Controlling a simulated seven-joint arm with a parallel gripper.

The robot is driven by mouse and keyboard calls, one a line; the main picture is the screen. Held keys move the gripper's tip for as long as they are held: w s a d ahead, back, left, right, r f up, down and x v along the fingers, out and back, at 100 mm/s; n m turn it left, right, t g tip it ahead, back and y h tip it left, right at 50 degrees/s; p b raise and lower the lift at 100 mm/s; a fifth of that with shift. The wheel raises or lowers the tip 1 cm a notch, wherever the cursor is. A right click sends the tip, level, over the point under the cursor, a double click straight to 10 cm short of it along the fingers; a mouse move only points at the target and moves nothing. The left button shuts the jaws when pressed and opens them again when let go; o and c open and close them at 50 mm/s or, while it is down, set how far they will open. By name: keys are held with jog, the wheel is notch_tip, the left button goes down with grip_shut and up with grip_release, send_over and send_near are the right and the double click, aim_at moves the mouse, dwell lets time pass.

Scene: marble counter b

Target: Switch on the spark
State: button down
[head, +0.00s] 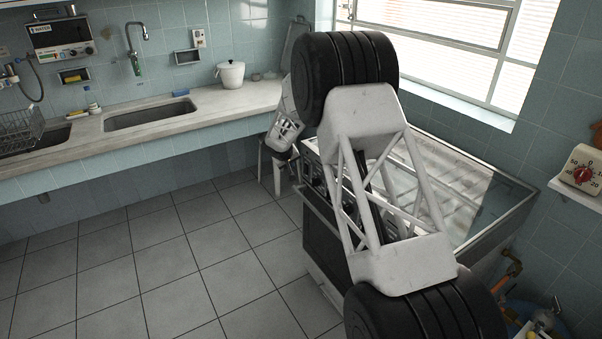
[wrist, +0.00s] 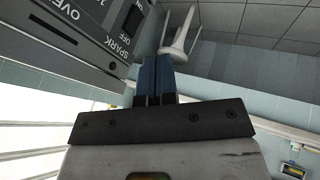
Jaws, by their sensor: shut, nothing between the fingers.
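The stove's front panel (wrist: 85,45) fills the upper left of the wrist view, seen at a slant. It carries the words OVEN and SPARK, with OFF beside SPARK. A dark spark switch (wrist: 132,20) sits between OFF and ON; its position is hard to tell. My gripper (wrist: 155,58) has its blue fingers shut together, empty, just to the right of the panel's edge near the SPARK label in the picture. I cannot tell whether they touch it. In the head view my arm covers much of the stove (head: 490,205), and the switch cannot be made out.
A white stool (wrist: 180,45) stands beyond my fingers in the wrist view. The counter (head: 150,125) with a sink (head: 150,114) and white pot (head: 230,74) runs along the back wall. The window is behind the stove. Tiled floor (head: 180,260) is clear at left.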

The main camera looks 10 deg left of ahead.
aim_at(305, 169)
jog(key=shift+w+a+f, duration=0.15)
jog(key=shift+a+f, duration=0.35)
jog(key=shift+a, duration=0.05)
jog(key=shift+f, duration=0.1)
jog(key=shift+w+d+f, duration=0.6)
jog(key=shift+w+f, duration=0.8)
jog(key=shift+w+d+f, duration=0.55)
jog(key=shift+w+f, duration=0.9)
jog(key=shift+w+d+f, duration=0.6)
jog(key=shift+w+f, duration=0.8)
